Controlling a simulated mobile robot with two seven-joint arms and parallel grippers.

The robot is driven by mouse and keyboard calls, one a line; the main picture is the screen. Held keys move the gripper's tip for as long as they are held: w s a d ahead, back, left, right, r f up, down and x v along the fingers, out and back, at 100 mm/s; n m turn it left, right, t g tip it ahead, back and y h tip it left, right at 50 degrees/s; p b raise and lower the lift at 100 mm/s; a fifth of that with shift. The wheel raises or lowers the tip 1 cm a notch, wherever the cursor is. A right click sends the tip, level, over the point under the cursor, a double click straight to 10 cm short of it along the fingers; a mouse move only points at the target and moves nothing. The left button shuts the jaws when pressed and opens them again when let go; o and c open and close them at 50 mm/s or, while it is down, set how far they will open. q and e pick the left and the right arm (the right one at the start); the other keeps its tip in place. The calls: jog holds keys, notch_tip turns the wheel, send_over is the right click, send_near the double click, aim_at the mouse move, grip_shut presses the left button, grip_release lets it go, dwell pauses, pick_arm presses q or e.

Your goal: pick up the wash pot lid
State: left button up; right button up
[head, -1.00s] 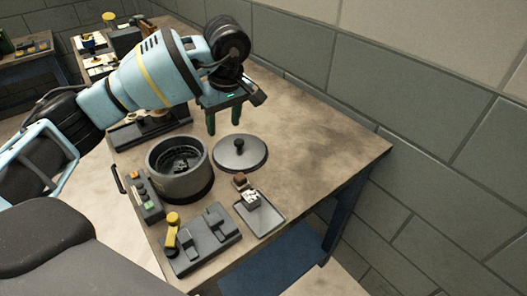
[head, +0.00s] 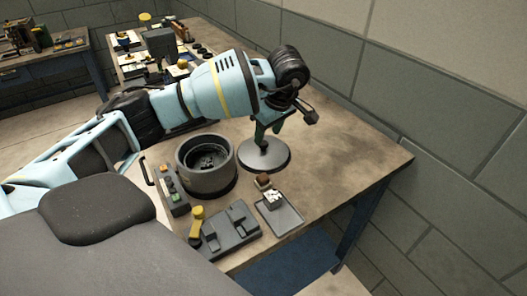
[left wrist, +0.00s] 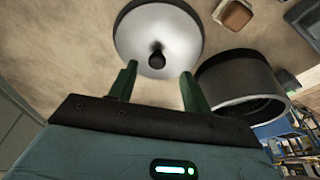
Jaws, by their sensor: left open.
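The wash pot lid (head: 266,158) is a round grey disc with a dark knob, lying flat on the bench to the right of the open wash pot (head: 208,180). My left gripper (head: 266,132) is over the lid, fingers pointing down, and hides its knob in the head view. In the left wrist view the lid (left wrist: 150,22) shows bright, and its black knob (left wrist: 157,57) lies between the lines of the two green fingers (left wrist: 158,72), which are apart and empty. I cannot tell how high the fingertips are above the lid. My right gripper is out of view.
A small tray (head: 287,219) with a white block stands in front of the lid, with a brown-topped piece (head: 263,181) between them. A grey fixture with a yellow handle (head: 230,230) stands at the front. The bench (head: 345,160) is clear to the right.

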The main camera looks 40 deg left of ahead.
aim_at(264, 143)
pick_arm(q)
jog(key=shift+w+a+x, duration=0.1)
jog(key=shift+a+x, duration=0.05)
jog(key=shift+x, duration=1)
jog(key=shift+w+a+x, duration=0.15)
jog(key=shift+x, duration=1.05)
jog(key=shift+r, duration=0.1)
jog(key=shift+c, duration=0.4)
grip_shut()
